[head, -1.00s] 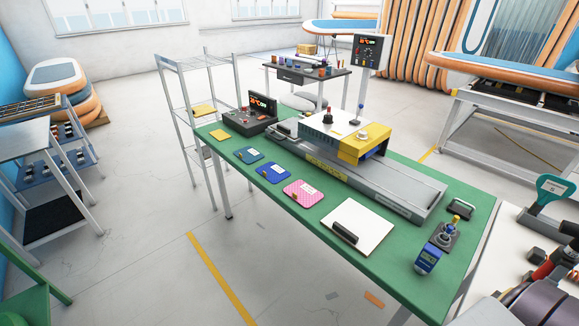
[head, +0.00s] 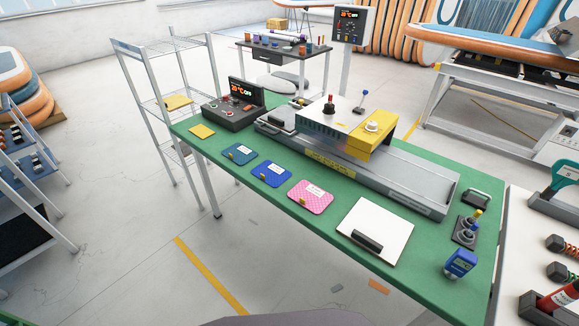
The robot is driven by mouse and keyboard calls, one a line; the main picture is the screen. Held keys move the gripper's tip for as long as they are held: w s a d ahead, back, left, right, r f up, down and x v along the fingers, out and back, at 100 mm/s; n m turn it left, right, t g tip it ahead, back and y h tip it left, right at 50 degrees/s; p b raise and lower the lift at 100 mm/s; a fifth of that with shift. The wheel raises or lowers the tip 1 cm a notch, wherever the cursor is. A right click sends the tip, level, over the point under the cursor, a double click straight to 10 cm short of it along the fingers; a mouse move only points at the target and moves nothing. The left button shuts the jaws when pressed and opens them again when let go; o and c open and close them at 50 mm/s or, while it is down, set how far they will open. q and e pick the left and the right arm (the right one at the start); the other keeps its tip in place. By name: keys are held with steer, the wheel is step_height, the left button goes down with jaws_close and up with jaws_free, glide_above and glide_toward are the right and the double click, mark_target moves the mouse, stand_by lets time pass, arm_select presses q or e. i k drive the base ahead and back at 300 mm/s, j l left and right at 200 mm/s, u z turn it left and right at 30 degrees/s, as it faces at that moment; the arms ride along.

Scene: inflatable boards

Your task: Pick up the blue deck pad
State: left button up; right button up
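The blue deck pad (head: 271,174) lies flat on the green table (head: 387,268), near its front edge. It has a pale label and a small tan piece at its edge. A teal pad (head: 239,154) lies to its left and a pink pad (head: 311,197) to its right, each a small gap apart from it. Nothing covers the blue pad. Neither of my grippers shows in the head view.
Behind the pads stands a grey machine bed (head: 425,197) with a yellow and white carriage (head: 372,143). A white board (head: 375,228) with a dark handle lies to the right. A control box (head: 233,112) stands at the left.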

mark_target(270, 172)
steer(key=i+j+z, duration=0.6)
steer(key=j+z, duration=0.2)
